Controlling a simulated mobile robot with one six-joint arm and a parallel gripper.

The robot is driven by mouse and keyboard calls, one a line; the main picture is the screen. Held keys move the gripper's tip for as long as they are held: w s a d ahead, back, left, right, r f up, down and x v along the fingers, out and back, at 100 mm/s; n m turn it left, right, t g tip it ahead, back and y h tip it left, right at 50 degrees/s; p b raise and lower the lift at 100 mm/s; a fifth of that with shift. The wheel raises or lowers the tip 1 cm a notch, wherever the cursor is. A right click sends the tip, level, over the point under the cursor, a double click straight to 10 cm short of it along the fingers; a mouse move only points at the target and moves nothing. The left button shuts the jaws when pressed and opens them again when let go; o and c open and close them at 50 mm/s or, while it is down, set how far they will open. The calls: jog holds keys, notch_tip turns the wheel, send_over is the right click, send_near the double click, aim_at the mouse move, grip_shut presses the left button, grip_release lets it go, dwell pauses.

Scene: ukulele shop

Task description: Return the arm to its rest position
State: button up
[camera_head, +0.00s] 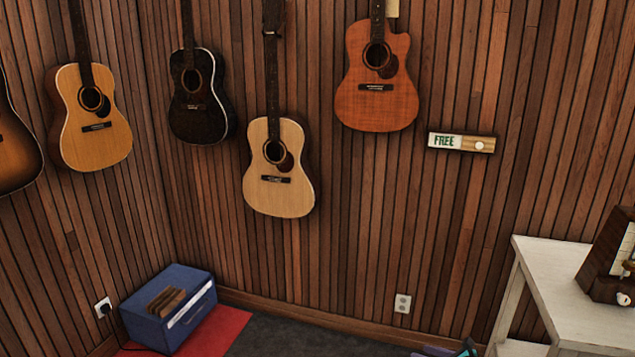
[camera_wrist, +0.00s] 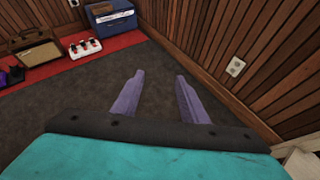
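My gripper (camera_wrist: 158,92) shows in the wrist view with its two purple fingers apart and nothing between them. It is over the dark grey floor and faces the corner of the room. In the head view only a small purple and teal part of my arm shows at the bottom edge, right of the middle; the fingers cannot be made out clearly there.
Several guitars (camera_head: 278,165) hang on the slatted wood wall. A white table (camera_head: 560,270) with a metronome (camera_head: 606,262) stands at right. A blue amplifier (camera_head: 168,305), a brown amplifier (camera_wrist: 35,52) and a white pedal (camera_wrist: 85,48) stand at left.

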jog(key=s+a+f+n+g+b, duration=0.1)
jog(key=s+a+f+n+g, duration=0.45)
jog(key=s+a+f, duration=0.6)
jog(key=s+a+f+n+g+b, duration=0.1)
jog(key=s+a+f+n+g, duration=0.4)
jog(key=s+a+f, duration=0.65)
jog(key=s+a+f+n+g+h, duration=0.3)
jog(key=s+n, duration=0.5)
jog(key=s, duration=0.4)
jog(key=s+d+n+g+h, duration=0.2)
jog(key=s+d+n+h, duration=0.2)
jog(key=s+d+n, duration=0.4)
jog(key=n, duration=0.3)
jog(key=shift+d, duration=0.2)
jog(key=shift+f+n, duration=0.1)
jog(key=shift+n, duration=0.15)
